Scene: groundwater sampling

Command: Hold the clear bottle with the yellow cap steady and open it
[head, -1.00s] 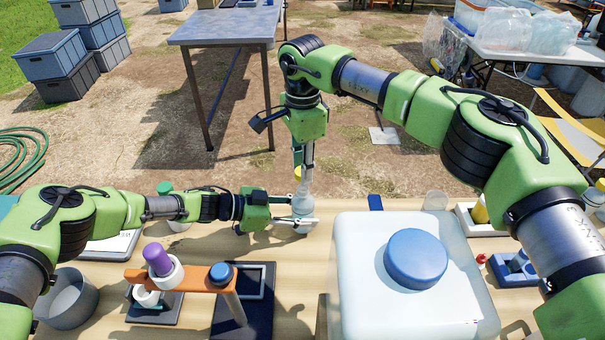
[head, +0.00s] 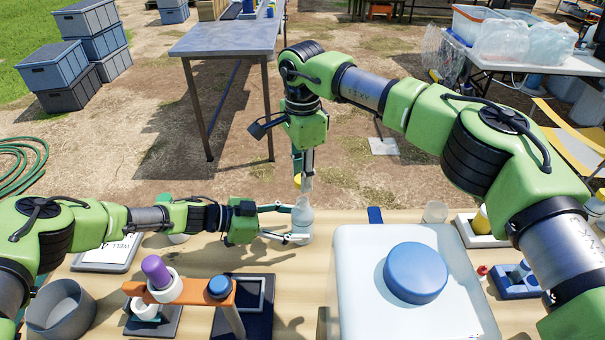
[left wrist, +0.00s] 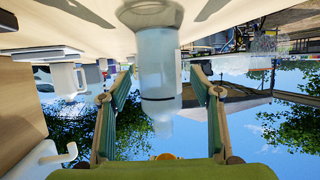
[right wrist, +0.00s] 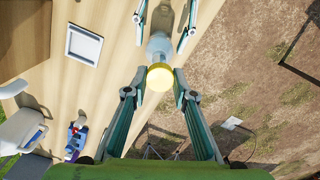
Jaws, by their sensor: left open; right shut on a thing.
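The clear bottle (head: 303,222) stands upright on the wooden table. In the left wrist view it appears upside down (left wrist: 158,65), with its neck bare. My left gripper (head: 291,222) is open, its fingers on either side of the bottle with gaps. My right gripper (right wrist: 160,75) points down above the bottle and is shut on the yellow cap (right wrist: 159,79). The cap also shows in the head view (head: 297,181), above the neck and seemingly apart from it. The right fingers partly hide it there.
A large white container with a blue lid (head: 416,273) stands right of the bottle. An orange rack (head: 190,291) with a purple-capped item (head: 156,271) stands in front, beside a grey bowl (head: 62,308). The table's far edge is close behind the bottle.

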